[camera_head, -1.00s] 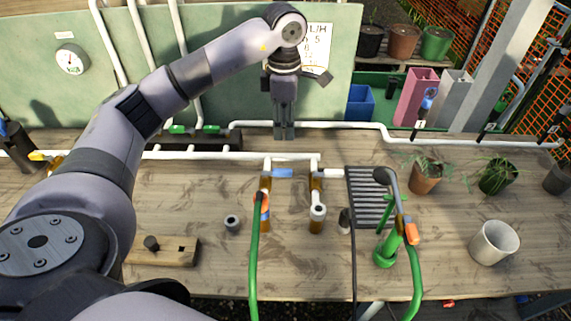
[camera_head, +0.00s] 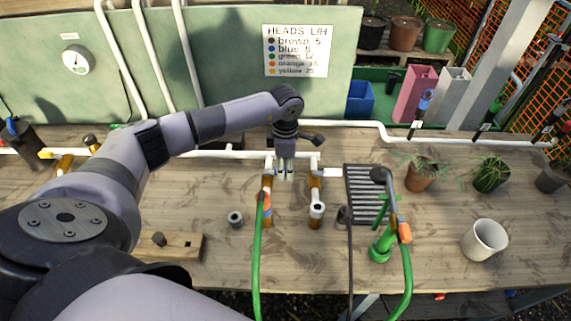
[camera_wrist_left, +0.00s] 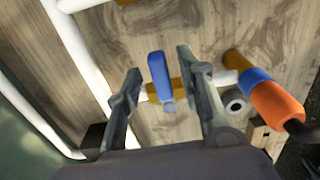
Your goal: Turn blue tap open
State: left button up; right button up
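The blue tap handle (camera_wrist_left: 158,70) shows in the left wrist view, on a brass fitting (camera_wrist_left: 178,86), lying between the two fingers. My left gripper (camera_wrist_left: 159,64) is open, one finger on each side of the handle, with visible gaps. In the head view my left gripper (camera_head: 286,172) points down at the tap beside the brass pipe (camera_head: 267,182) and covers the blue handle. Whether a finger touches the handle or how high the tips are cannot be told. My right gripper is in neither view.
A green hose (camera_head: 256,255) with an orange connector (camera_head: 264,202) hangs from the left outlet.

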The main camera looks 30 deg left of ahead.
pick_arm(q)
grip_shut()
dwell(0.4)
dwell(0.4)
